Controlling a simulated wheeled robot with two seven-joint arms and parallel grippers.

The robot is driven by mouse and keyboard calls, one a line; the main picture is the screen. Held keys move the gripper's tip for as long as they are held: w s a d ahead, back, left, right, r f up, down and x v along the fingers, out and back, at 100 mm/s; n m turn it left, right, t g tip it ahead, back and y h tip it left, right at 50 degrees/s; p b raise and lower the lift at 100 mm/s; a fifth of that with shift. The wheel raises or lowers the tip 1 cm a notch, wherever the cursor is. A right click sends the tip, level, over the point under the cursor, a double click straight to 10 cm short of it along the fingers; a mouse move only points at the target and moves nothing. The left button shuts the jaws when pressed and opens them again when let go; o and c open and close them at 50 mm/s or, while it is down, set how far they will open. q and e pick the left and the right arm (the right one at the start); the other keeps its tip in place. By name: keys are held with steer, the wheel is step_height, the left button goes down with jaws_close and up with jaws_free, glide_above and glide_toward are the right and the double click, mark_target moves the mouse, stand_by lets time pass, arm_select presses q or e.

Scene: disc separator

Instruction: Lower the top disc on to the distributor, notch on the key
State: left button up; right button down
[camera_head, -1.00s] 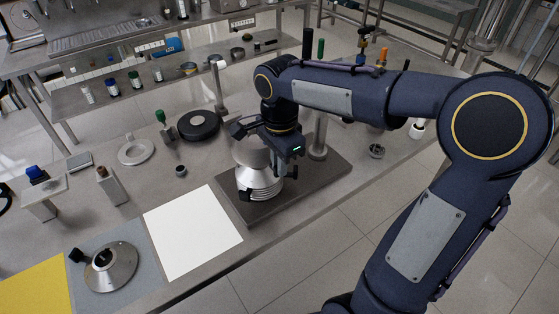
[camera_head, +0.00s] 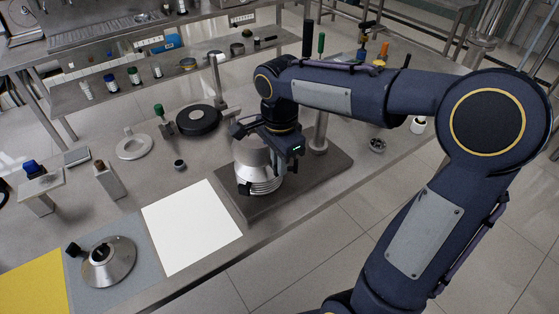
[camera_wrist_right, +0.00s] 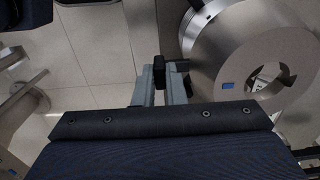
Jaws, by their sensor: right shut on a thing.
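My right gripper (camera_head: 276,150) is over the metal stand, its fingers mostly hidden in the head view. In the right wrist view its fingertips (camera_wrist_right: 160,80) are shut on a small black tab beside a silver conical disc (camera_wrist_right: 225,35). In the head view this top disc (camera_head: 250,153) sits directly above a ringed silver stack (camera_head: 261,184), which I take as the distributor and its discs. I cannot tell whether a gap remains between them. The notch and key are not distinguishable. My left gripper is not in view.
The stack stands on a dark metal base plate (camera_head: 225,205) with upright posts close by. A second silver cone with a black tab (camera_head: 110,265) lies on a grey mat. A bare white sheet (camera_head: 190,228), a black round piece (camera_head: 198,120) and a pale ring (camera_head: 134,148) are to the left.

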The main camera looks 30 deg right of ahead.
steer(key=shift+f+b, duration=1.4)
steer(key=shift+f, duration=0.6)
steer(key=shift+f, duration=0.1)
steer(key=shift+f+b, duration=0.3)
steer(key=c, duration=1.4)
jaws_free()
step_height(320, 180, up, 8)
steer(key=shift+f+p, duration=0.1)
steer(key=shift+p, duration=0.25)
steer(key=shift+s, duration=0.1)
